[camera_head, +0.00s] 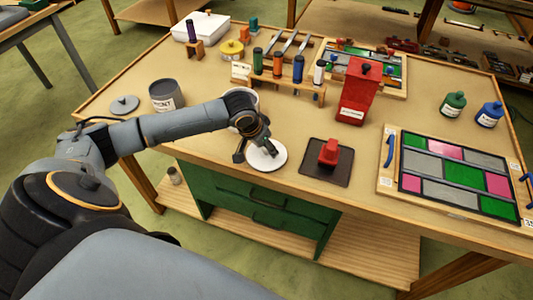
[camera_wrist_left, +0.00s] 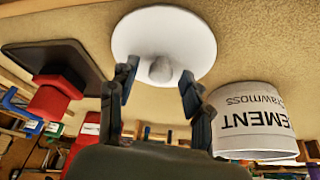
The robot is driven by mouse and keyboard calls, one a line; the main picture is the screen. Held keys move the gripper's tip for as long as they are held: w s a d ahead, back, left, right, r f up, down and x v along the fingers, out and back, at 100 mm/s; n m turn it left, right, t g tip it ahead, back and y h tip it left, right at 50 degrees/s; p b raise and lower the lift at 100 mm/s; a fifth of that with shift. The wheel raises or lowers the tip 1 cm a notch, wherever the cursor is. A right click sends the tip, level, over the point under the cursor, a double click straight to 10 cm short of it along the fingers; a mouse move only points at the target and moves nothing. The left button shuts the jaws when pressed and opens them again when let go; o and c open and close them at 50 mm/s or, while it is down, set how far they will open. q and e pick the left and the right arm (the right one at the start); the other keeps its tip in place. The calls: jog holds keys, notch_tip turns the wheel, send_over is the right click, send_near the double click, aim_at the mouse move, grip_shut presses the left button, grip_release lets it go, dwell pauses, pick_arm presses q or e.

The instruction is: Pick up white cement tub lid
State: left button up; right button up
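The white cement tub lid (camera_head: 272,161) is a round white disc lying on the table near its front edge. In the left wrist view the lid (camera_wrist_left: 190,38) shows with a round knob (camera_wrist_left: 160,70) at its middle. My left gripper (camera_head: 259,151) is over the lid in the head view. In the wrist view the left gripper (camera_wrist_left: 158,84) has its fingers apart, one on each side of the knob, with gaps visible. A white cement tub (camera_wrist_left: 250,122) stands beside the lid; in the head view my arm mostly hides it. My right gripper is not in view.
A red stamp-like block (camera_head: 329,152) on a dark pad (camera_head: 319,172) is right of the lid. A grey tub (camera_head: 166,96) and grey lid (camera_head: 124,104) are left, near my arm. A bottle rack (camera_head: 318,97) and red box (camera_head: 357,92) stand behind. The leaded panel (camera_head: 452,171) lies right.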

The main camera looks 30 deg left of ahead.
pick_arm(q)
grip_shut()
jog(key=shift+r, duration=0.15)
